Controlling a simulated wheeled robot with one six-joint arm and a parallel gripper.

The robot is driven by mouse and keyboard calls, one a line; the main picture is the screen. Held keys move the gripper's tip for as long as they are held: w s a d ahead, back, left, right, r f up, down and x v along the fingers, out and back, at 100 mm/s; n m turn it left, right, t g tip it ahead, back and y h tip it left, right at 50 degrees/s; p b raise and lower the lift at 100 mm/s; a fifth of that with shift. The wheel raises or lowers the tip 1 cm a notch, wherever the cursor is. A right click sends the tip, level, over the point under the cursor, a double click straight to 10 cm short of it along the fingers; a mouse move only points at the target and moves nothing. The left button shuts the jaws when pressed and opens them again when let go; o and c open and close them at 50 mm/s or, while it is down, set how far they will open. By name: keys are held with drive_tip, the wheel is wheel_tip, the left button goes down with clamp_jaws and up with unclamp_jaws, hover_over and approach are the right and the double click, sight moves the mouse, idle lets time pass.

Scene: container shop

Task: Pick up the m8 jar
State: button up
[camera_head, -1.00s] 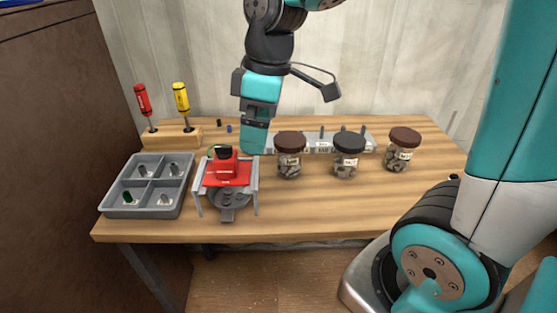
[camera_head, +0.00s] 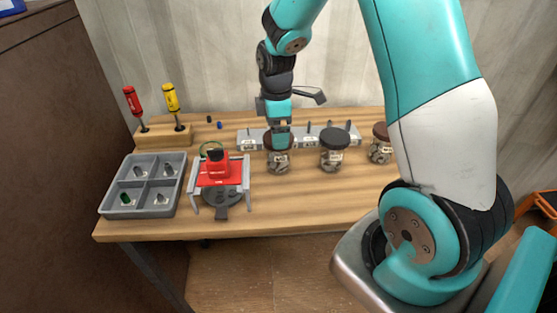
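Three glass jars with dark lids and small labels stand in a row on the wooden table. The left jar (camera_head: 278,162) has a brown lid, the middle jar (camera_head: 332,157) a black lid, and the right jar (camera_head: 380,153) a brown lid and is partly hidden by my arm. The labels are too small to read, so I cannot tell which is the m8 jar. My gripper (camera_head: 281,140) points down at the left jar and overlaps its lid in the picture. Its fingers line up in this view, so their opening and any contact with the lid are unclear.
A grey rail (camera_head: 250,140) with several pegs runs behind the jars. A red-and-grey fixture (camera_head: 222,172) stands left of them. Farther left are a grey four-compartment tray (camera_head: 172,211) and a wooden block (camera_head: 158,136) holding two screwdrivers. The table in front of the jars is clear.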

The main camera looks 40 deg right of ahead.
sight(278, 153)
drive_tip(key=shift+d+f+p, duration=0.2)
drive_tip(key=shift+f+p, duration=0.25)
drive_tip(key=shift+f, duration=0.95)
drive_tip(key=shift+d+f+p, duration=0.15)
drive_tip(key=shift+f+p, duration=0.3)
drive_tip(key=shift+f, duration=0.9)
drive_tip(key=shift+c, duration=0.5)
drive_tip(key=c, duration=1.1)
drive_tip(key=shift+c, duration=0.6)
drive_tip(key=shift+r, duration=0.1)
